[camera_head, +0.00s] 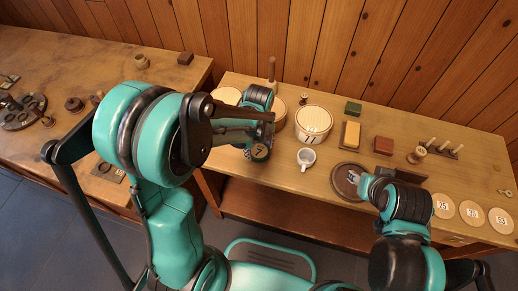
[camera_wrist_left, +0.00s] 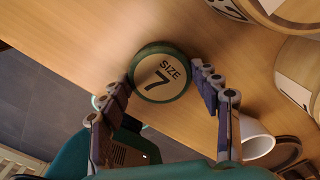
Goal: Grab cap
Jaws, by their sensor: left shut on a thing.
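The cap (camera_wrist_left: 160,75) is a round piece with a dark green rim and a pale face marked "SIZE 7". In the left wrist view it sits between the two fingers of my left gripper (camera_wrist_left: 163,82), which is shut on it. In the head view the cap (camera_head: 260,153) shows at the end of my left gripper (camera_head: 259,141), near the table's front edge. I cannot tell whether it touches the tabletop.
A white mug (camera_head: 306,159) stands just right of the cap. Numbered discs (camera_head: 472,213) lie at front right.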

